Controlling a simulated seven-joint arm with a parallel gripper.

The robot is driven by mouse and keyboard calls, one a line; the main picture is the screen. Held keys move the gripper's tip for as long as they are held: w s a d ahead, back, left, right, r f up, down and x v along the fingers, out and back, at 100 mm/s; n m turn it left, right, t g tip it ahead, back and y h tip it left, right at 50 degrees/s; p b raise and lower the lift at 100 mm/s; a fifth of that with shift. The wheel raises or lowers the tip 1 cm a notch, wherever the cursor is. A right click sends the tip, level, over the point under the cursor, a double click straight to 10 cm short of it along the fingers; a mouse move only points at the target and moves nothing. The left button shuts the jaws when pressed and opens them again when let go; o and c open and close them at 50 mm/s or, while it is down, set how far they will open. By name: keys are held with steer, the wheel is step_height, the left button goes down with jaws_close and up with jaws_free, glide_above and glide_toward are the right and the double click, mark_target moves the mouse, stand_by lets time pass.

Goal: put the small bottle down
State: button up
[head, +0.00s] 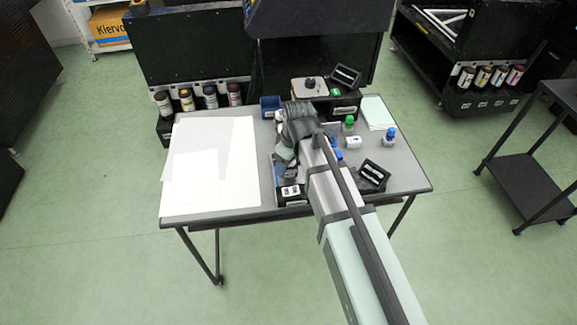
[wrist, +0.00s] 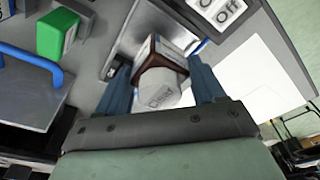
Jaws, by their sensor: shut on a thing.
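The small bottle (wrist: 160,78) shows in the wrist view, with a pale grey ribbed cap towards the camera and a brown-red body with a white label. My gripper (wrist: 163,72) is shut on it, with a blue finger on each side. In the head view my gripper (head: 288,178) points down over the middle of the table, near its front edge. My own arm hides the bottle there. I cannot tell whether its base touches a surface.
A black box with white On/Off labels (head: 291,194) stands close to my gripper. White sheets (head: 212,165) cover the table's left. Bottles with green (head: 349,122) and blue (head: 389,137) caps stand at the right, near a black device (head: 374,174).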

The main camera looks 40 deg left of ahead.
step_height(320, 180, up, 7)
steer(key=shift+r, duration=0.1)
steer(key=shift+s+a+r, duration=0.1)
steer(key=shift+r, duration=0.15)
steer(key=shift+s+r, duration=0.2)
steer(key=shift+s, duration=0.1)
steer(key=shift+w+r+m, duration=0.15)
steer(key=shift+w+m, duration=0.1)
steer(key=shift+m, duration=0.45)
steer(key=m, duration=0.2)
steer(key=shift+w+m+t, duration=0.2)
steer(key=shift+m+t, duration=0.1)
steer(key=shift+m, duration=0.1)
steer(key=shift+f, duration=5.05)
steer(key=shift+f, duration=0.1)
